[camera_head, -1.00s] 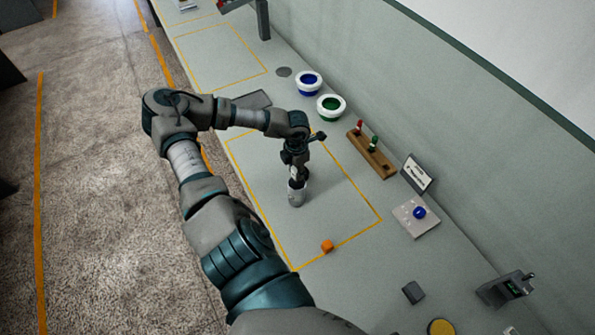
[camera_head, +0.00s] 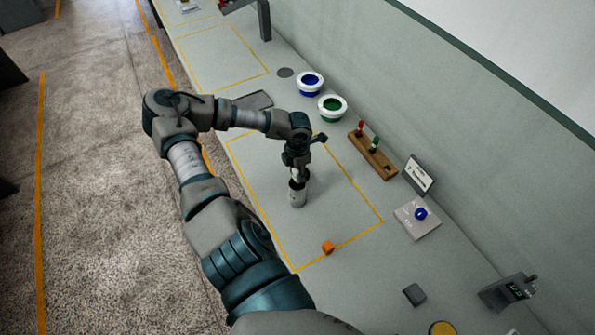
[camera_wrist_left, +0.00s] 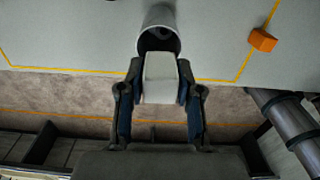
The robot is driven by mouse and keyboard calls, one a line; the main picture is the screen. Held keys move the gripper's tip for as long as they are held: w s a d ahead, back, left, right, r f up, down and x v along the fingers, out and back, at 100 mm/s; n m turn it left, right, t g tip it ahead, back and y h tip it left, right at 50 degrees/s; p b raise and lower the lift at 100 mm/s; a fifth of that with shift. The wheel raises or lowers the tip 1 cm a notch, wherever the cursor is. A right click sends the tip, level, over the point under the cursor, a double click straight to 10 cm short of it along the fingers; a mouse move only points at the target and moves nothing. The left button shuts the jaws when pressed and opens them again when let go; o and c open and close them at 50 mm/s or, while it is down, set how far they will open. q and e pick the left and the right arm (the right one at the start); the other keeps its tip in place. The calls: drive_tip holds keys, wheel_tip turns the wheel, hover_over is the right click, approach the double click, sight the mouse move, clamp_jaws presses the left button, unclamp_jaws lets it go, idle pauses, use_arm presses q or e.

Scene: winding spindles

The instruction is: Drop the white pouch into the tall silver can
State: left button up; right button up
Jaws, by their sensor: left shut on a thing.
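The tall silver can (camera_head: 297,197) stands upright inside the yellow-outlined area of the bench. It also shows at the top of the left wrist view (camera_wrist_left: 158,22). My left gripper (camera_head: 298,176) is directly over the can's mouth, pointing down. In the left wrist view, my left gripper (camera_wrist_left: 160,82) is shut on the white pouch (camera_wrist_left: 160,78). The pouch's far end overlaps the can's opening in that view; how deep it sits cannot be told. The pouch is hidden in the head view. My right gripper is not in view.
An orange cube (camera_head: 328,247) lies on the yellow line near the can and also shows in the left wrist view (camera_wrist_left: 262,41). Blue (camera_head: 310,82) and green (camera_head: 332,106) bowls and a wooden peg rack (camera_head: 372,155) stand behind. Bench around the can is clear.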

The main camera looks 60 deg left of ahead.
use_arm(q)
drive_tip(key=shift+f+b, duration=1.95)
drive_tip(key=shift+f, duration=0.3)
drive_tip(key=o, duration=1)
drive_tip(key=shift+r, duration=0.1)
drive_tip(key=shift+r+p, duration=1.55)
drive_tip(key=shift+r, duration=1)
drive_tip(key=shift+f, duration=0.1)
drive_tip(key=shift+s, duration=0.1)
